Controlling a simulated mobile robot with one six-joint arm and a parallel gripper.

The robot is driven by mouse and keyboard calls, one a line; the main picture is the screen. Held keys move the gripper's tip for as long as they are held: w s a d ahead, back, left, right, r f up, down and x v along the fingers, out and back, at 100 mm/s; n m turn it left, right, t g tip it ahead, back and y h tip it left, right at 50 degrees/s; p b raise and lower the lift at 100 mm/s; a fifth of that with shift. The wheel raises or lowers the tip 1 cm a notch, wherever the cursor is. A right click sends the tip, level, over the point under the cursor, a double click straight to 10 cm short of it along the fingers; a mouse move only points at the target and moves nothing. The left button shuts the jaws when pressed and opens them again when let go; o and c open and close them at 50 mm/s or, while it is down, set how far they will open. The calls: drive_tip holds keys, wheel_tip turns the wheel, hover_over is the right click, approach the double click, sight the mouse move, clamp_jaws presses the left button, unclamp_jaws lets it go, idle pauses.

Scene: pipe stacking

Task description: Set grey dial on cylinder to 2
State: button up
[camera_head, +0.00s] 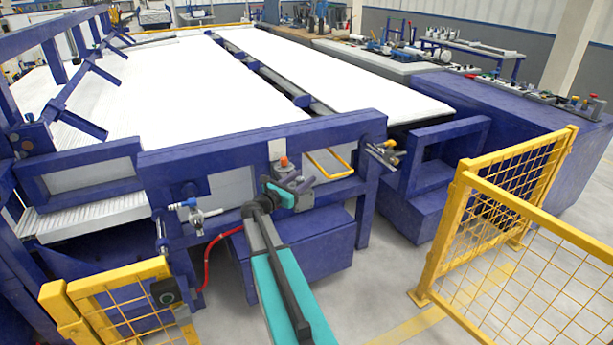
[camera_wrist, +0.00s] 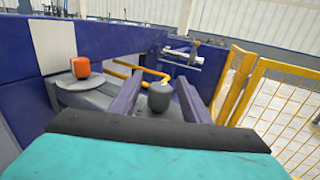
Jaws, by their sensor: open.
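The grey dial (camera_wrist: 159,97) is a dark, rounded knob standing on a grey housing (camera_wrist: 100,98), likely the cylinder, in the wrist view. My gripper (camera_wrist: 160,79) is open, with one purple finger on each side of the dial. Small gaps show between the dial and the fingers; I cannot tell how high the fingers are against it. No number or pointer on the dial is readable. In the head view my gripper (camera_head: 303,186) is at the front of the blue machine frame, and the dial cannot be made out there.
An orange knob (camera_wrist: 80,67) stands left of the dial; it also shows in the head view (camera_head: 284,161). A bent yellow bar (camera_wrist: 142,71) lies behind the dial. A yellow mesh fence (camera_head: 520,230) stands to the right. A blue beam (camera_head: 260,140) runs behind my gripper.

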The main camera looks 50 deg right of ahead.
drive_tip(key=shift+d, duration=1.3)
drive_tip(key=c, duration=1)
drive_tip(key=shift+c, duration=0.2)
